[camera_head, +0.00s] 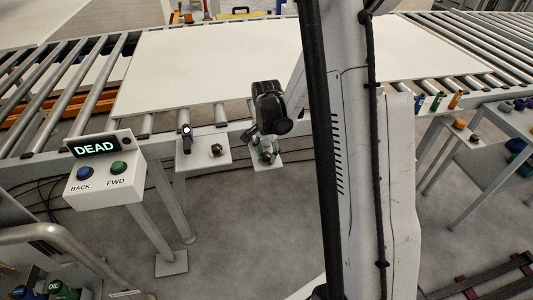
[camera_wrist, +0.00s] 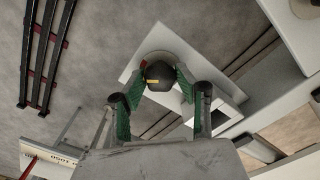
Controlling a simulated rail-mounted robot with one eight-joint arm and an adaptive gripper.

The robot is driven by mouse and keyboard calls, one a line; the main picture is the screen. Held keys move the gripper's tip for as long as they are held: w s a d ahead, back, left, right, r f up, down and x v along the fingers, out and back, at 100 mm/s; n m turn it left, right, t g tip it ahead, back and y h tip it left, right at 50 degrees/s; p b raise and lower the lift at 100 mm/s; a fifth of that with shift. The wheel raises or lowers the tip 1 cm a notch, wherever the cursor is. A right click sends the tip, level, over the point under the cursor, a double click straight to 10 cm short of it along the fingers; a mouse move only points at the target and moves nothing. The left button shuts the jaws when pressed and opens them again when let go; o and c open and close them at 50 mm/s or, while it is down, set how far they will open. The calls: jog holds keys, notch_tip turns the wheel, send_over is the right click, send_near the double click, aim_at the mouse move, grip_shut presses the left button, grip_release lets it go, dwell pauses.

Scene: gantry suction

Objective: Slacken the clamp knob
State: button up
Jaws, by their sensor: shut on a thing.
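The clamp knob (camera_wrist: 162,71) is dark and rounded, with a yellow mark on its near side. It stands in front of a white plate (camera_wrist: 197,52) in the wrist view. My gripper (camera_wrist: 160,79) has its green-padded fingers on either side of the knob, shut on it. A small red piece shows by the left fingertip. In the head view my gripper (camera_head: 266,152) is low at the conveyor's near edge, over a small white plate (camera_head: 268,165). The knob cannot be made out there, behind the fingers and wrist.
A large white panel (camera_head: 200,65) lies on the roller conveyor (camera_head: 60,75). A shelf (camera_head: 190,162) with small fittings is left of my gripper. Side tables (camera_head: 490,165) stand right.

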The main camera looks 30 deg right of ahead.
aim_at(267, 155)
jog(key=shift+n+b, duration=0.3)
jog(key=shift+f+n+b, duration=0.1)
jog(key=shift+n+b, duration=0.8)
jog(key=shift+n, duration=0.3)
jog(key=shift+n+b, duration=0.9)
jog(key=shift+n, duration=1.1)
jog(key=o, duration=1.1)
jog(key=shift+o, duration=0.2)
notch_tip(267, 155, up, 12)
